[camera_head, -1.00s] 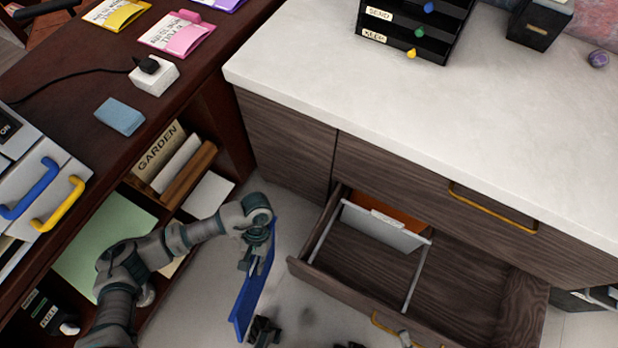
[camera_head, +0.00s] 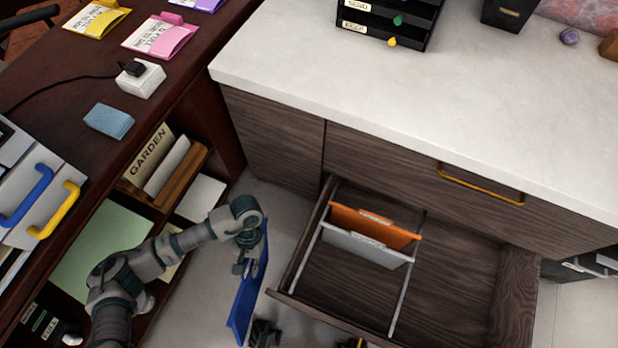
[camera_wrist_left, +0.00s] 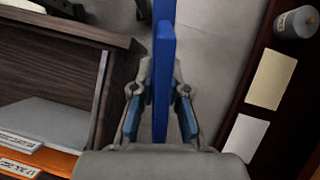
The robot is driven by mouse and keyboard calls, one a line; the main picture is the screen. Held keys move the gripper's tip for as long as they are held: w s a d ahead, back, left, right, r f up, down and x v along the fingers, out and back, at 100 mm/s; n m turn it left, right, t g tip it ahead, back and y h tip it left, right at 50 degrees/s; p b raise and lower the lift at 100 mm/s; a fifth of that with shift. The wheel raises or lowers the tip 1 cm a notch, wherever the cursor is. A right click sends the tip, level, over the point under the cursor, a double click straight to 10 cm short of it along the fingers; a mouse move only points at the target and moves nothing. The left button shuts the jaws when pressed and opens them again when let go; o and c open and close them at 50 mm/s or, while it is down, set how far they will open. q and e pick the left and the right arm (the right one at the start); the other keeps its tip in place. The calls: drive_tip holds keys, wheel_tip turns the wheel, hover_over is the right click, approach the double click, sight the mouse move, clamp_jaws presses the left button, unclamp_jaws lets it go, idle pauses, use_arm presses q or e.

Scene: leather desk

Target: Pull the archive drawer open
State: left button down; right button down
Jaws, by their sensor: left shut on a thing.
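The archive drawer (camera_head: 455,270) in the dark wood cabinet stands well open. Its front edge runs along the bottom of the head view, where a little yellow of its handle shows. An orange folder (camera_head: 362,222) and a grey folder (camera_head: 368,249) hang on rails in its left part. My left gripper (camera_head: 247,262) is shut on a blue folder (camera_head: 243,305), held upright just left of the drawer. In the left wrist view the blue folder (camera_wrist_left: 163,75) stands between the fingers (camera_wrist_left: 160,112). My right gripper cannot be made out clearly; only dark parts show at the bottom edge.
A pale countertop (camera_head: 420,100) with a black tray stack (camera_head: 388,22) lies above the drawer. A closed drawer with a yellow handle (camera_head: 480,186) is behind. A dark red desk with open shelves (camera_head: 165,105) stands left, close to my left arm.

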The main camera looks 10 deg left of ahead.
drive_tip(key=shift+s+d+f, duration=0.15)
drive_tip(key=shift+d+f, duration=0.05)
drive_tip(key=shift+d, duration=0.05)
drive_tip(key=c, duration=1.3)
unclamp_jaws()
use_arm(q)
drive_tip(key=shift+d, duration=0.2)
use_arm(e)
drive_tip(key=shift+o, duration=0.5)
drive_tip(key=shift+a, duration=0.1)
use_arm(q)
drive_tip(key=shift+a, duration=0.15)
use_arm(e)
drive_tip(key=shift+s, duration=0.1)
drive_tip(key=v, duration=1.2)
